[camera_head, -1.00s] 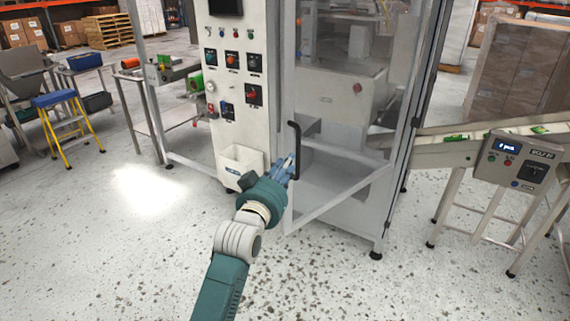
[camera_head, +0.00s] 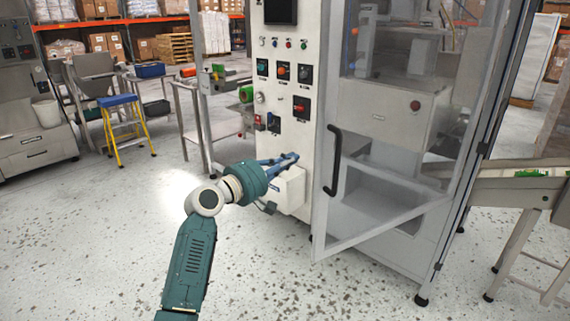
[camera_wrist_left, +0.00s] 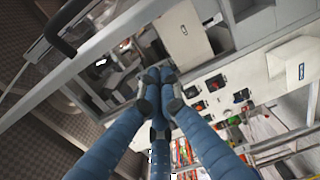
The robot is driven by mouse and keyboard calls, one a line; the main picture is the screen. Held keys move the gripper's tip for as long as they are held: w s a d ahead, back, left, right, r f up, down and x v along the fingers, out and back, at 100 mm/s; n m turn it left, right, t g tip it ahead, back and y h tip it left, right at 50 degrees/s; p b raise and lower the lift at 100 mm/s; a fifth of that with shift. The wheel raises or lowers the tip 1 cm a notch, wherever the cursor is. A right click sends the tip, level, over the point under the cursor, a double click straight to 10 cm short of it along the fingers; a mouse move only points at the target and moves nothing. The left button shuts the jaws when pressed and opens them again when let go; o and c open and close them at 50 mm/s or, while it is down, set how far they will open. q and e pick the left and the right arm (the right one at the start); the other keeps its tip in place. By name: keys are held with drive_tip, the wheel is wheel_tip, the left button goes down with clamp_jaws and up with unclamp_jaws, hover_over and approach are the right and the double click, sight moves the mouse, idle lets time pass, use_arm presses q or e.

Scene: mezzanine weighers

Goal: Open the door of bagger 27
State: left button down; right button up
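The bagger's clear-paned door (camera_head: 402,219) stands ajar, its lower free corner swung out from the cabinet. Its black bar handle (camera_head: 333,160) is upright near the door's left edge. It also shows at upper left in the left wrist view (camera_wrist_left: 58,36). My left gripper (camera_head: 293,157) is left of the handle and apart from it, in front of the control panel's lower part. Its blue fingers are drawn together at the tips (camera_wrist_left: 158,80), with nothing seen between them. No number 27 is legible. My right gripper is not in view.
The control panel (camera_head: 288,125) with buttons and switches stands left of the door, a white bin (camera_head: 291,190) low on it. A conveyor (camera_head: 520,190) stands at right. A blue-yellow step stool (camera_head: 122,120) is at left. The speckled floor in front is clear.

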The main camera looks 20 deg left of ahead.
use_arm(q)
drive_tip(key=d, duration=0.1)
drive_tip(key=w+d+p, duration=0.1)
drive_tip(key=d, duration=0.1)
drive_tip(key=w+d+p, duration=0.1)
drive_tip(key=shift+d, duration=0.35)
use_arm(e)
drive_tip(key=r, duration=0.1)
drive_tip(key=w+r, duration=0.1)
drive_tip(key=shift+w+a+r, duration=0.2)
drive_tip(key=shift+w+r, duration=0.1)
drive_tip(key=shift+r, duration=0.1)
use_arm(q)
drive_tip(key=shift+p, duration=0.3)
